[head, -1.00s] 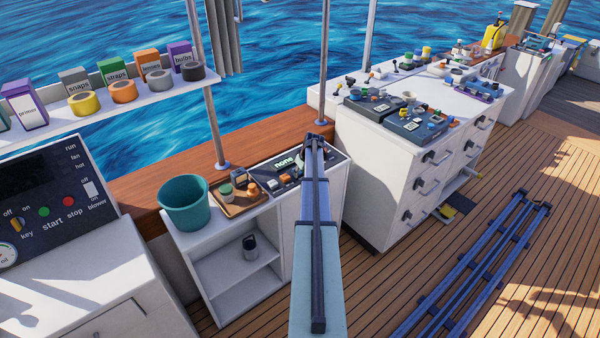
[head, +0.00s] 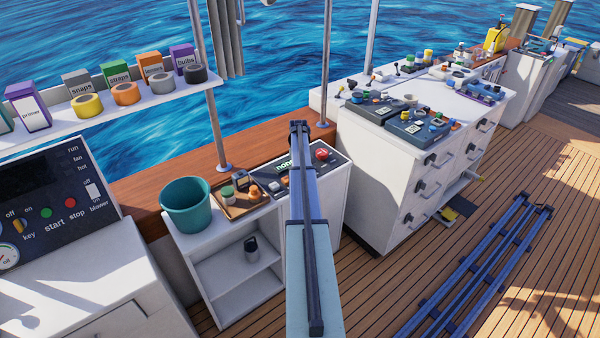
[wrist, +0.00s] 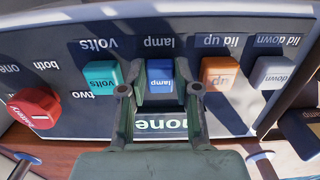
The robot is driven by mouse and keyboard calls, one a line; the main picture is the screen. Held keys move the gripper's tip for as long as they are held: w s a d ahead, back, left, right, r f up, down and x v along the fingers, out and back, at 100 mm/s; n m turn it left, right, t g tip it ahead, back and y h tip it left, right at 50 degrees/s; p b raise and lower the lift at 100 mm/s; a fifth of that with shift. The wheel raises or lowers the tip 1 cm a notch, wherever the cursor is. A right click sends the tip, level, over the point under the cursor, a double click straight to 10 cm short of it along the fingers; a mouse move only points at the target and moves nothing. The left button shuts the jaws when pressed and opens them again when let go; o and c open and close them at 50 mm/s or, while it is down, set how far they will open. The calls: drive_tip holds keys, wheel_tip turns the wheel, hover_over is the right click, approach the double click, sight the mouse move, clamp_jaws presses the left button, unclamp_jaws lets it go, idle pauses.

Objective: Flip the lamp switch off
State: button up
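The lamp switch (wrist: 160,78) is a blue rocker labelled "lamp" on a dark panel (wrist: 225,112), seen upside down in the wrist view. My gripper (wrist: 159,90) is open, with one finger on each side of the lamp switch and a visible gap to each finger. I cannot tell how far its tips are above the panel. A display (wrist: 158,124) reading "none" shows between the finger bases. In the head view the panel (head: 337,160) is partly covered by my arm, which hides the lamp switch and my gripper.
A teal volts switch (wrist: 102,77) and an orange lid up switch (wrist: 219,73) flank the lamp switch. A white lid down switch (wrist: 271,74) and a red battery knob (wrist: 34,109) are farther out. A tray (head: 245,211) and a teal bucket (head: 187,207) stand left of the panel.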

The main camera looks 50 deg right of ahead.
drive_tip(key=o, duration=0.4)
drive_tip(key=shift+c, duration=0.2)
drive_tip(key=shift+r, duration=0.1)
wheel_tip(320, 180, up, 12)
drive_tip(key=shift+w, duration=0.25)
